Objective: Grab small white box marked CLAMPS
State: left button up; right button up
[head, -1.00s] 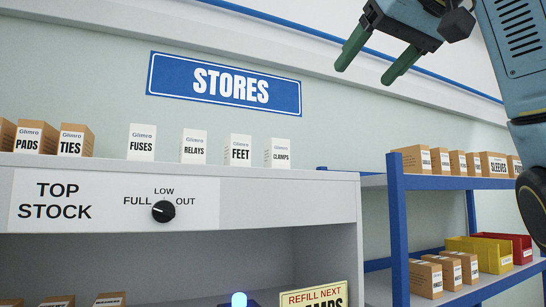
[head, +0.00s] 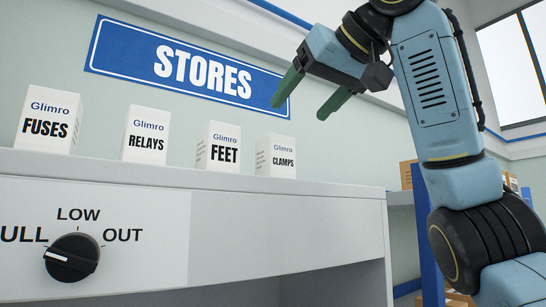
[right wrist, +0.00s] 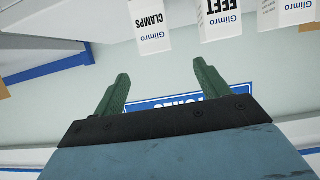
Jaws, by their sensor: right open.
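The small white box marked CLAMPS (head: 276,156) stands upright at the right end of a row of white boxes on top of the grey cabinet. My right gripper (head: 306,100) is open and empty, above and a little right of the box, with its green fingers pointing down and left. In the right wrist view the CLAMPS box (right wrist: 151,26) shows upside down at the top, beyond the open fingers of the right gripper (right wrist: 161,88) and apart from them. My left gripper is in neither view.
The FEET box (head: 218,148) stands close left of the CLAMPS box; the RELAYS box (head: 146,134) and FUSES box (head: 48,119) are further left. The cabinet top (head: 340,188) is clear to the right. A blue STORES sign (head: 180,65) hangs on the wall behind.

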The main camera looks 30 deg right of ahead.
aim_at(277, 138)
jog(key=p+x, duration=0.1)
jog(key=x, duration=0.5)
jog(key=shift+w+d+r+p, duration=0.1)
jog(key=shift+w+d+p, duration=0.05)
jog(key=shift+w+p, duration=0.2)
jog(key=p+x, duration=0.1)
jog(key=x, duration=0.3)
jog(key=shift+d+r+p, duration=0.1)
jog(key=shift+d+p, duration=0.05)
jog(key=shift+p, duration=0.2)
jog(key=shift+w, duration=0.3)
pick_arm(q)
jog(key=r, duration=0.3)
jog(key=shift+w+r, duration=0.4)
pick_arm(e)
jog(key=shift+s, duration=0.1)
jog(key=c, duration=1.1)
jog(key=shift+c, duration=0.3)
